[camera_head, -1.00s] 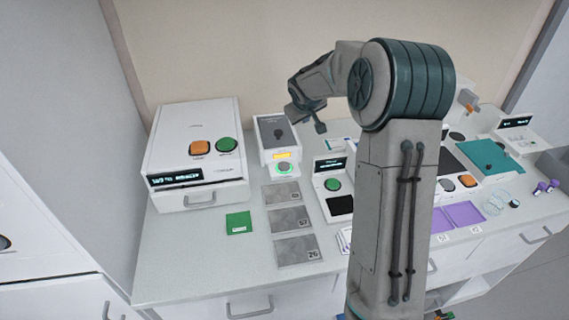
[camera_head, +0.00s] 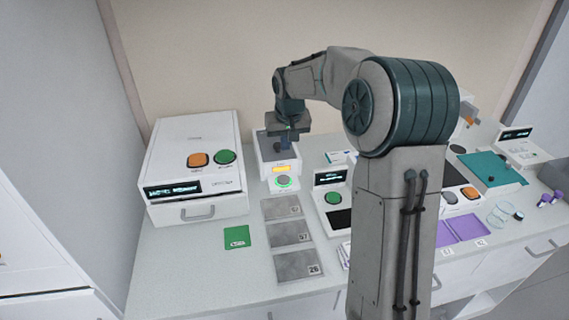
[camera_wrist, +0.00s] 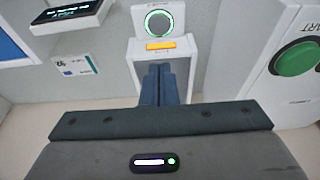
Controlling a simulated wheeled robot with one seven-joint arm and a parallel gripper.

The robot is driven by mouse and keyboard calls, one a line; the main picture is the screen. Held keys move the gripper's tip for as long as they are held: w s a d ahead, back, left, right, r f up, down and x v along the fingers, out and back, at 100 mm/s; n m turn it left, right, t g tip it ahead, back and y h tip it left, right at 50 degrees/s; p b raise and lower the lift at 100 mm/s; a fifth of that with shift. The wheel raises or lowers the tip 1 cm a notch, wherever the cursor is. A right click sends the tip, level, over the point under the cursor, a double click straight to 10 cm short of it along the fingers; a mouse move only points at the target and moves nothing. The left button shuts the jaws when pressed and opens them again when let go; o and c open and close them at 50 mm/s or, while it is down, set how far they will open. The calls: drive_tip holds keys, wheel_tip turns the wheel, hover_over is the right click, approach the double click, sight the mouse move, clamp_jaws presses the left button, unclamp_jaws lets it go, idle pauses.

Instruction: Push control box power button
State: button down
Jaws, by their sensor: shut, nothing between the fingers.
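The control box (camera_head: 265,162) is a small white box with a grey top, an orange display and a round grey button (camera_head: 283,182) inside a lit green ring. In the wrist view the ringed button (camera_wrist: 158,22) is at the top, with the orange display (camera_wrist: 160,46) below it. My gripper (camera_head: 284,150) is over the back part of the box, behind the button. Its blue fingers (camera_wrist: 158,82) are together and empty in the wrist view. They are apart from the button, and they hide the box's knob. Whether they touch the box top cannot be told.
A large white box (camera_head: 165,155) with orange and green buttons stands to the left. Numbered grey plates (camera_head: 292,234) and a green square (camera_head: 237,237) lie in front. A device with a green button (camera_head: 333,198) stands to the right. The wall is close behind.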

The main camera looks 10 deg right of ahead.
sight(283, 178)
drive_tip(key=p+x, duration=0.1)
drive_tip(key=x, duration=0.3)
drive_tip(key=p+x, duration=0.1)
drive_tip(key=x, duration=0.3)
drive_tip(key=s+p+x, duration=0.1)
drive_tip(key=x, duration=0.3)
drive_tip(key=shift+w+f, duration=0.15)
drive_tip(key=shift+f, duration=0.8)
drive_tip(key=shift+f, duration=0.1)
